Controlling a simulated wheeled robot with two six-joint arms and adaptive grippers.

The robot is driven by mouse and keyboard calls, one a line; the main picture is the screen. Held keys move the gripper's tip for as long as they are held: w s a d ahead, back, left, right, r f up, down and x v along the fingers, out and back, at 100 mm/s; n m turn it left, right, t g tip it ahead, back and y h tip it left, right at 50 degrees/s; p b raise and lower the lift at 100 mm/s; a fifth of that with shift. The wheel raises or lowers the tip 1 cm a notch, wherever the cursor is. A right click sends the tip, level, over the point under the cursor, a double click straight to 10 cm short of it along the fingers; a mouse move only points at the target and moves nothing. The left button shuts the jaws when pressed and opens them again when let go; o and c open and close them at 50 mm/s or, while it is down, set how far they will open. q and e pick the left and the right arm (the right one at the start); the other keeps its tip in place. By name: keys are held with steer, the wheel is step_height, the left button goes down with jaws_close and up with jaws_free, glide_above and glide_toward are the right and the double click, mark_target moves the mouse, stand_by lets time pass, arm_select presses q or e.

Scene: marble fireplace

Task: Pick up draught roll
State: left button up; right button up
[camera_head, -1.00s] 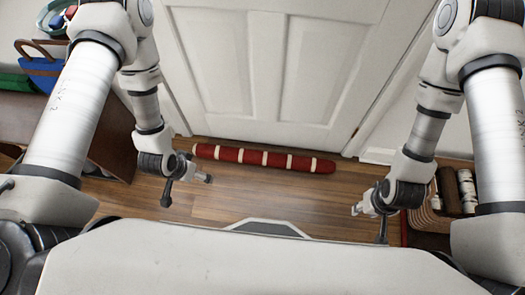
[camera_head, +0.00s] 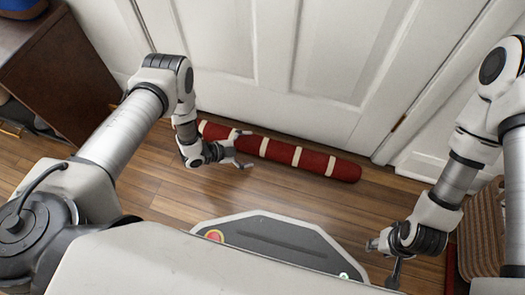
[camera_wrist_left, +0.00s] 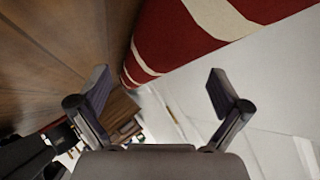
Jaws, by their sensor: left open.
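The draught roll (camera_head: 312,161) is a long red fabric tube with cream bands. It lies on the wooden floor along the foot of the white door. My left gripper (camera_head: 242,152) is open at the near side of the roll's left part, and my arm hides some of the roll. In the left wrist view the roll (camera_wrist_left: 180,38) crosses the top, beyond the spread fingers (camera_wrist_left: 158,90), with nothing held between them. I cannot tell whether a finger touches it. My right gripper (camera_head: 382,262) is open and empty, low at the right, apart from the roll.
The white door (camera_head: 300,60) stands right behind the roll. A dark brown cabinet (camera_head: 60,75) is at the left. A wicker basket (camera_head: 482,235) stands at the right edge. The wooden floor (camera_head: 300,205) between my base and the roll is clear.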

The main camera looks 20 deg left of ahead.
mark_target(260, 148)
arm_select(q)
steer(key=b+x, duration=0.1)
steer(key=x, duration=0.1)
steer(key=b+x, duration=0.2)
steer(key=shift+w+f, duration=0.15)
steer(key=shift+f, duration=0.25)
steer(key=shift+w+d+b, duration=0.15)
steer(key=shift+w+b, duration=0.1)
steer(key=shift+b, duration=0.1)
steer(key=shift+r, duration=0.15)
steer(key=c, duration=1.5)
